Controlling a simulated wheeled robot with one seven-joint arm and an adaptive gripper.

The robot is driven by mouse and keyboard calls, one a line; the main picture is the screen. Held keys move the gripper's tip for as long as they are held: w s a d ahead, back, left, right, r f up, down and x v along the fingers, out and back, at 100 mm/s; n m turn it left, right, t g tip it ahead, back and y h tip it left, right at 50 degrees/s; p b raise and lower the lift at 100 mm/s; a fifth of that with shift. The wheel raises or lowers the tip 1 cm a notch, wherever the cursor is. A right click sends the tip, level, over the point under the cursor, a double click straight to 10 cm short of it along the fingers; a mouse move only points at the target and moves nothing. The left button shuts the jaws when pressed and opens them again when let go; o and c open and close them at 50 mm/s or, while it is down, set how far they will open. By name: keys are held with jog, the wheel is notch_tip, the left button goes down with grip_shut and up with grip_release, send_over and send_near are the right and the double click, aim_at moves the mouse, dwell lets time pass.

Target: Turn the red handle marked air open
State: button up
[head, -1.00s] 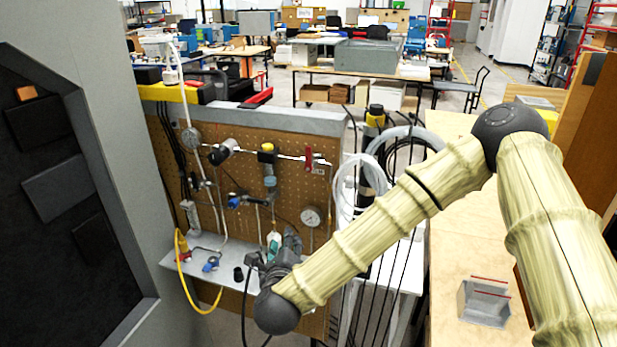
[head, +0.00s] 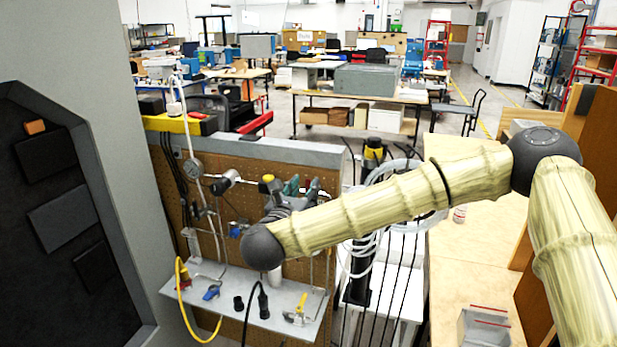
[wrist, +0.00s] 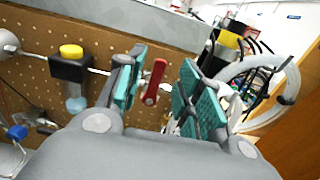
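The red handle (wrist: 154,80) is on a thin pipe along the pegboard, standing up with a slight tilt in the wrist view. My gripper (wrist: 164,72) is open, its two teal-padded fingers on either side of the handle with gaps to both. I cannot tell how deep the handle sits between the pads, and its marking is not readable. In the head view my gripper (head: 302,186) is raised at the upper right part of the panel and covers the handle there.
A yellow-topped black valve (wrist: 71,63) sits left of my gripper on the pipe. The pegboard (wrist: 30,75) is close behind. Coiled hoses (wrist: 262,90) hang to the right. A grey shelf (head: 255,308) with fittings and a yellow cable is below.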

aim_at(308, 184)
jog(key=shift+p+x, duration=0.65)
jog(key=shift+x, duration=1.4)
grip_shut()
